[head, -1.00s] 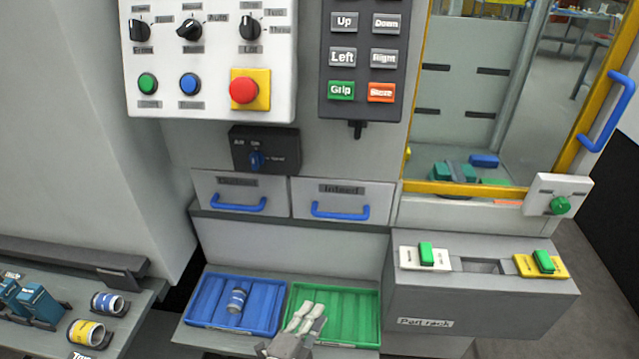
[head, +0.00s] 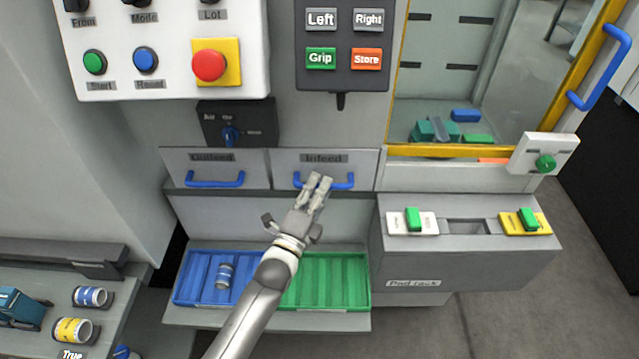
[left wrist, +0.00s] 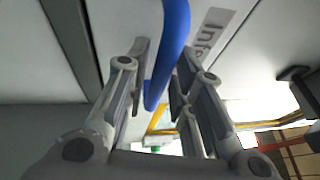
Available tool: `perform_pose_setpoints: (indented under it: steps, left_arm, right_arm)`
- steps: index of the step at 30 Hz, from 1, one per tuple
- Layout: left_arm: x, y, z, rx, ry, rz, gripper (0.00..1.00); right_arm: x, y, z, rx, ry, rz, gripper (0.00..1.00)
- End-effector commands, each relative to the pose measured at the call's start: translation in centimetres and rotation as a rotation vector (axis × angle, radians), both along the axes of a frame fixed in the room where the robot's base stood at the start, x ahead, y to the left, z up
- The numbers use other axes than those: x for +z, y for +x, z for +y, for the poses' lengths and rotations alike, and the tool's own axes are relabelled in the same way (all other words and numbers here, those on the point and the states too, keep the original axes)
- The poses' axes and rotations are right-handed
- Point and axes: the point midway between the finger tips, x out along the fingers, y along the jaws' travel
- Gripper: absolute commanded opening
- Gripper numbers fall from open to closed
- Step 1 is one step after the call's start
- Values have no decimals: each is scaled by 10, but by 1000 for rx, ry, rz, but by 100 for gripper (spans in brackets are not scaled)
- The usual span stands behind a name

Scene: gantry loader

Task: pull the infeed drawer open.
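The infeed drawer (head: 353,163) is a pale grey front with an "Infeed" label and a blue bar handle (head: 345,182). It looks closed, level with the drawer to its left. My left gripper (head: 318,181) is at the handle, its fingertips over the handle's middle part. In the left wrist view the blue handle (left wrist: 172,40) runs between the two fingers (left wrist: 163,60). The fingers are apart, one on each side, and a gap shows beside the handle. Part of the handle is hidden behind the fingers in the head view. My right gripper is not in view.
Below are a blue tray (head: 190,300) holding a can and a green tray (head: 360,305). Button panels (head: 343,88) hang above. A side table with cans is at lower left.

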Motion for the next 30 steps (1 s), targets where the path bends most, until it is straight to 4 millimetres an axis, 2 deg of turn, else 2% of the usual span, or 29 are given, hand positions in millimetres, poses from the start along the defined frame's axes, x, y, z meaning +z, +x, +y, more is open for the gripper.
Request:
perform_pose_setpoints:
  steps: [3,12,18,30]
  left_arm:
    - [2,7,-3,-1,1,0,23]
    - [1,9,-4,0,0,0,23]
    - [1,8,-4,0,0,1,0]
    - [1,7,-4,0,0,2,0]
  right_arm:
    - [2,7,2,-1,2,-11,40]
    - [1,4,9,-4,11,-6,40]
    - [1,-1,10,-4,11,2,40]
    - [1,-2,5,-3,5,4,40]
